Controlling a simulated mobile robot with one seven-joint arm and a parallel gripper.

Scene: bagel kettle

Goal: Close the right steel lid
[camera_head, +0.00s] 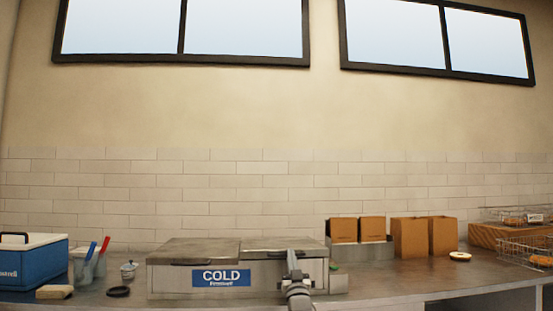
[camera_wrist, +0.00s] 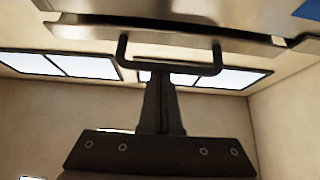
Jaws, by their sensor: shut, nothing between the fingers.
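The steel cold box (camera_head: 170,280) stands on the counter with a blue COLD label. Its right steel lid (camera_head: 270,243) lies nearly flat, and its front edge looks slightly higher than the left lid's. I cannot tell if it is fully down. My gripper (camera_head: 292,262) is in front of this lid, pointing up. In the wrist view my gripper (camera_wrist: 165,78) is shut and empty, its tips at the dark bar handle (camera_wrist: 185,67) under the lid's edge (camera_wrist: 170,28). Whether they touch is unclear.
The left lid (camera_head: 198,250) lies flat beside it. A blue cooler (camera_head: 35,265) and a tub of utensils (camera_head: 88,268) stand left. Brown boxes (camera_head: 410,237) and wire baskets (camera_head: 525,250) stand right. The counter's right front (camera_head: 400,283) is clear.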

